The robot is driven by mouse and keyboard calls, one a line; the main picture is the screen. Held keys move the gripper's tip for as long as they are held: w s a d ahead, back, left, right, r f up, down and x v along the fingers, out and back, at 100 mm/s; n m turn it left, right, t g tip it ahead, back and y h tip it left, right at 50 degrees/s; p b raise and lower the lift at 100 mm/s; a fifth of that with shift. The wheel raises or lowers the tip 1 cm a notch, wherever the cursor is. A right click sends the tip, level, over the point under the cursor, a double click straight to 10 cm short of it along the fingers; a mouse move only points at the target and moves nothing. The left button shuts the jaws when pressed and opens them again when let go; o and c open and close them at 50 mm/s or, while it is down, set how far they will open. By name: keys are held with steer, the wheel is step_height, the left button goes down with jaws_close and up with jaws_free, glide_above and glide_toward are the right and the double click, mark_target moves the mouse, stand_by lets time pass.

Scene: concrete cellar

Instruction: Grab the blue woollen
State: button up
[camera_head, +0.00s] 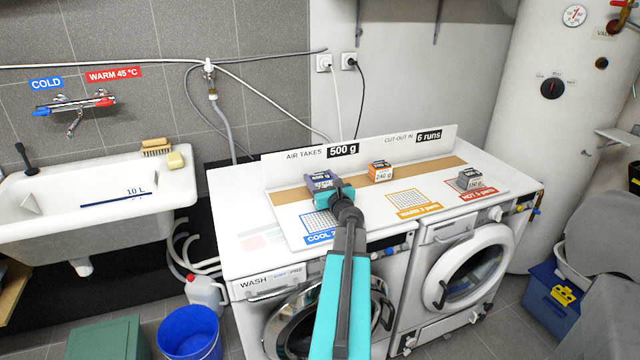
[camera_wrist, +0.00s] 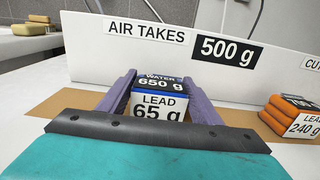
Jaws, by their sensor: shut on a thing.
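The blue woollen (camera_head: 319,178) is a small dark blue block with white labels, at the left of the brown strip (camera_head: 290,196) on top of the machines. In the wrist view the blue woollen (camera_wrist: 160,92) shows labels reading "WATER 650 g" and "LEAD 65 g". My gripper (camera_head: 322,184) reaches it from the front. In the wrist view the purple fingers of my gripper (camera_wrist: 158,100) stand on both sides of it, shut on it. Its lower part is hidden by my gripper, and I cannot tell whether it touches the strip.
An orange block (camera_head: 380,171) sits on the strip to the right. A grey block (camera_head: 470,179) stands on the red "HOT" grid. The blue "COOL" grid (camera_head: 320,224) and orange grid (camera_head: 408,198) look empty. An upright white board (camera_head: 390,148) runs behind.

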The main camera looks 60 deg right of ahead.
mark_target(320, 176)
steer(key=shift+r, duration=0.1)
steer(key=shift+r+p, duration=1.3)
steer(key=shift+r, duration=0.35)
steer(key=shift+s+a+r, duration=0.15)
steer(key=shift+s, duration=0.1)
steer(key=v, duration=0.7)
steer(key=r+v, duration=0.1)
steer(key=v, duration=0.2)
steer(key=shift+s+p, duration=0.3)
steer(key=shift+s, duration=0.05)
steer(key=shift+d+p, duration=0.25)
steer(key=shift+p, duration=0.85)
steer(key=p, duration=0.3)
steer(key=shift+s+a+r, duration=0.1)
steer(key=shift+s, duration=0.05)
steer(key=p+v, duration=0.2)
steer(key=p, duration=0.7)
steer(key=shift+p, duration=0.35)
steer(key=shift+s+a, duration=0.15)
steer(key=shift+s, duration=0.15)
steer(key=shift+b+v, duration=0.3)
steer(key=shift+v, duration=0.8)
